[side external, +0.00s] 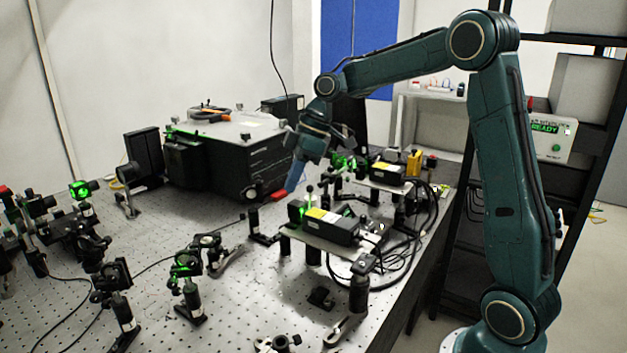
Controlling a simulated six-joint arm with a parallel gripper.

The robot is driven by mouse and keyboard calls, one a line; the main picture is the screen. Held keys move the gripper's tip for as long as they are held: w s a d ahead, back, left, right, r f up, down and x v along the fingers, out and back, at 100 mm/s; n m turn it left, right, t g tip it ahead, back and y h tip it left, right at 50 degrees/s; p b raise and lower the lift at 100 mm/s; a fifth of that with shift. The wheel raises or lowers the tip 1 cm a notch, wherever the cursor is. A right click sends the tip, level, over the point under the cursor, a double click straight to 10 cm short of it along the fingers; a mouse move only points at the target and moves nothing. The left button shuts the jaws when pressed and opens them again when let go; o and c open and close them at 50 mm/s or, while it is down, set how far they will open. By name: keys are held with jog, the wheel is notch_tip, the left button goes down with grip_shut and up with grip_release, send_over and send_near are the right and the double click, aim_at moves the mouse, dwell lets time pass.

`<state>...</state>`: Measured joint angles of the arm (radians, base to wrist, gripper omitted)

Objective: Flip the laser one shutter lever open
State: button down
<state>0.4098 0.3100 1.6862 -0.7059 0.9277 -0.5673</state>
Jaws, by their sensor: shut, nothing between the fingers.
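Two black box-shaped lasers with yellow labels sit on raised plates at the right of the bench: a nearer laser (341,231) and a farther laser (389,173). I cannot read which is laser one. A small lever with a dark knob (310,189) stands up at the left end of the nearer laser; whether its shutter is open is too small to tell. My gripper (292,187) points down, with its blue fingers shut and empty. In this view it is just left of and slightly above that knob. I cannot judge the gap in depth.
A large black spectrometer box (235,165) stands behind, left of my gripper. Optic mounts (187,265) with green glow crowd the left and front of the perforated bench (235,325). Loose black cables (425,225) loop right of the lasers. A panel (551,140) reads READY.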

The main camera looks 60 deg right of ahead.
jog(key=shift+s+d, duration=0.8)
jog(key=shift+d, duration=0.6)
jog(key=d, duration=0.2)
jog(key=d+f, duration=0.1)
jog(key=d, duration=0.1)
jog(key=shift+f, duration=0.2)
dwell(0.5)
jog(key=shift+a, duration=0.15)
jog(key=shift+a, duration=0.6)
jog(key=shift+f, duration=0.1)
